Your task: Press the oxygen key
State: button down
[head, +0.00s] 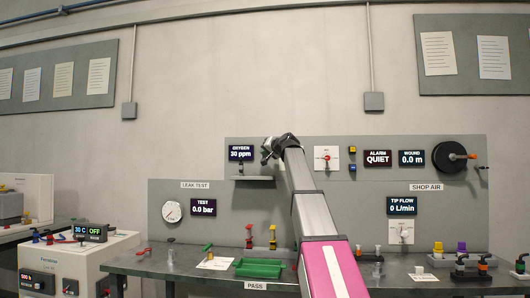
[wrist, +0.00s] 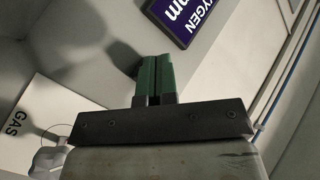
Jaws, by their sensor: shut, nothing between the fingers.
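The oxygen display (head: 241,153) reads 30 ppm on the back panel, above a small grey ledge (head: 253,179). A small dark part (head: 240,169) sits just under the display; I cannot tell whether it is the oxygen key. My gripper (head: 267,152) is close to the panel, just right of the display, partly hidden by my arm. In the wrist view its green fingers (wrist: 154,72) are together and empty, pointing toward the panel below the tilted oxygen display (wrist: 182,14). No key shows clearly there, and I cannot tell whether the fingertips touch anything.
The wrist view shows a GAS label (wrist: 16,122) and a greyish rounded part (wrist: 50,157) at lower left. A green tray (head: 258,268) lies on the bench. Alarm (head: 377,158) and wound (head: 411,158) displays are right of my arm.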

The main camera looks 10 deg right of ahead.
jog(key=shift+w+d, duration=0.15)
jog(key=shift+w, duration=0.3)
dwell(0.5)
jog(key=shift+s, duration=0.1)
jog(key=shift+s+a, duration=0.3)
jog(key=shift+s, duration=0.5)
jog(key=s, duration=0.1)
jog(key=s+a, duration=0.1)
jog(key=s, duration=0.2)
jog(key=shift+s+a, duration=0.25)
jog(key=shift+s, duration=0.15)
dwell(0.8)
